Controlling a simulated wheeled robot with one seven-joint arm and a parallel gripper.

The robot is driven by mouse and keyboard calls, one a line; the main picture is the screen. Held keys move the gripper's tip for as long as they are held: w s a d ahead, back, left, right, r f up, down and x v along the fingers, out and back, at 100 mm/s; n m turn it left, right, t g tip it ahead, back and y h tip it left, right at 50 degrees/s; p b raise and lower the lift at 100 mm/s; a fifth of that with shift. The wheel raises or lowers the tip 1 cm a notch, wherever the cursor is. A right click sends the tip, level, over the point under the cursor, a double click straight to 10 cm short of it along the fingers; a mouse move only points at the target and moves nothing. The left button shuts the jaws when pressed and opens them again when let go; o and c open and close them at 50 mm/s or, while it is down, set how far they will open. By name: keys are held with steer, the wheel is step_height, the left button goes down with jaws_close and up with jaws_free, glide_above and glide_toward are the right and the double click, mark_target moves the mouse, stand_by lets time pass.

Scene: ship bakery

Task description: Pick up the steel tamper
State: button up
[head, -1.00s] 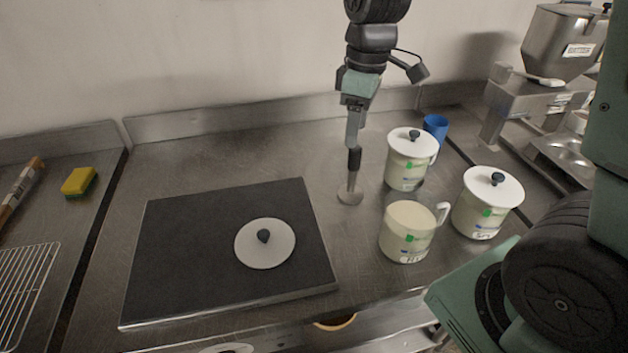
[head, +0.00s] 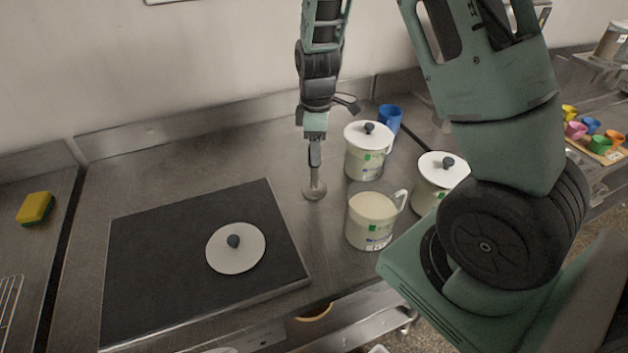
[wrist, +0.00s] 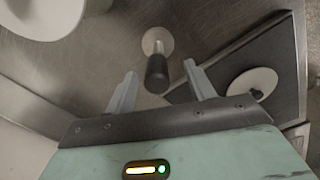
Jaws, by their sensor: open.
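The steel tamper (head: 314,192) stands upright on the steel counter, its round steel base down, between the dark board and the white jugs. In the wrist view its black handle (wrist: 157,73) points toward my gripper, with the steel base (wrist: 158,41) beyond it. My gripper (head: 315,161) hangs above the tamper, pointing down. In the wrist view my gripper (wrist: 160,69) is open, with the handle's end showing between the fingertips and a gap on each side. I cannot tell if the fingers are level with the handle; in the head view they partly hide it.
A dark board (head: 180,285) with a white lid (head: 236,249) lies left. An open jug (head: 371,222), two lidded jugs (head: 366,163) (head: 428,190) and a blue cup (head: 389,119) stand right. A yellow sponge (head: 35,208) lies far left.

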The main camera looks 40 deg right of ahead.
mark_target(314, 170)
steer(key=shift+w+f+p, duration=0.2)
steer(key=shift+f+p, duration=0.4)
steer(key=shift+f, duration=0.85)
steer(key=shift+w+f+p, duration=0.2)
steer(key=shift+f+p, duration=0.35)
steer(key=shift+f, duration=0.9)
steer(key=c, duration=1)
